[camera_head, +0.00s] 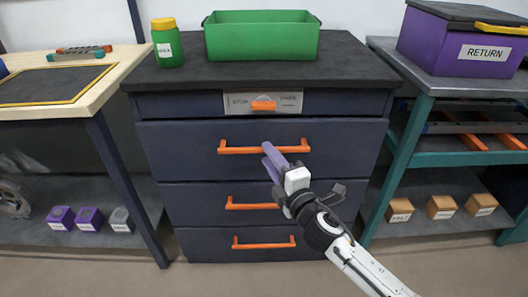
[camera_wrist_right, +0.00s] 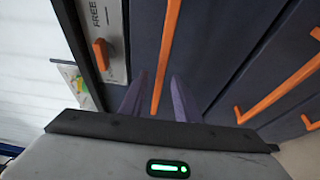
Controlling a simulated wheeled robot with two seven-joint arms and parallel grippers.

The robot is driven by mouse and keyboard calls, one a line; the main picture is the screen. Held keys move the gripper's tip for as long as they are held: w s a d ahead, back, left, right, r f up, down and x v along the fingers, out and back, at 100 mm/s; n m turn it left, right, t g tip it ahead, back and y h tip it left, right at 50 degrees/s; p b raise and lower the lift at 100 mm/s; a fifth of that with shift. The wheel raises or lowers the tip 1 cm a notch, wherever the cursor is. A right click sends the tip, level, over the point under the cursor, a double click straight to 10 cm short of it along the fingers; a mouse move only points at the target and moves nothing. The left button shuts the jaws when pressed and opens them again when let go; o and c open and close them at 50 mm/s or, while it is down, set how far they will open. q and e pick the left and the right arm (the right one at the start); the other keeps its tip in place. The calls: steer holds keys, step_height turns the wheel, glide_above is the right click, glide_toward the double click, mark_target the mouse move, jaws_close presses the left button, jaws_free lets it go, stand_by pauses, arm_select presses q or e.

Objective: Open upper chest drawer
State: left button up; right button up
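The dark navy chest (camera_head: 150,115) stands straight ahead, and its upper drawer (camera_head: 180,150) looks closed. The upper drawer has a long orange handle (camera_head: 235,150), which also shows in the right wrist view (camera_wrist_right: 168,45). Above it, a grey panel (camera_head: 290,97) marked STOP and FREE carries an orange knob (camera_head: 263,105) near its middle. My right gripper (camera_head: 268,157) has its purple fingers at the handle's middle. In the right wrist view the fingers (camera_wrist_right: 155,97) are apart, with the handle between them; I see no clear contact. My left gripper is not in view.
Two lower drawers with orange handles (camera_head: 255,205) (camera_head: 264,244) look closed. A green bin (camera_head: 262,40) and a green jar with a yellow lid (camera_head: 167,48) stand on the chest top. A wooden table (camera_head: 110,75) is left; a shelf with a purple RETURN box (camera_head: 440,45) is right.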

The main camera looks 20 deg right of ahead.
steer(key=shift+w+a, duration=0.15)
steer(key=shift+w, duration=0.85)
steer(key=shift+w+a, duration=0.1)
steer(key=shift+w, duration=0.85)
jaws_close()
